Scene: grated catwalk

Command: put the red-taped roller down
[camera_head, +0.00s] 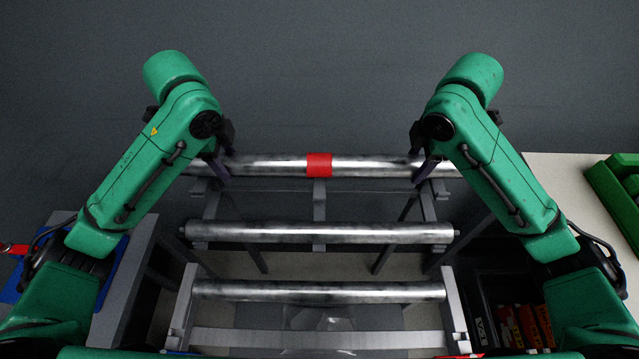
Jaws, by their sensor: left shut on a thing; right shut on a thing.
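The red-taped roller is a long shiny metal cylinder (268,165) with a red band (319,165) around its middle. It lies level across the far end of the grey frame (319,200). I cannot tell whether it rests on the frame or is held just above it. My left gripper (220,170) is shut on the roller near its left end. My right gripper (420,172) is shut on it near its right end. The arms partly hide both ends.
Two plain metal rollers, a middle one (319,232) and a nearer one (319,291), lie parallel in the frame. A pale table (565,185) with a green bin (615,190) stands at right. A dark crate with red boxes (530,325) is below it. A grey bench (130,275) with a blue mat stands at left.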

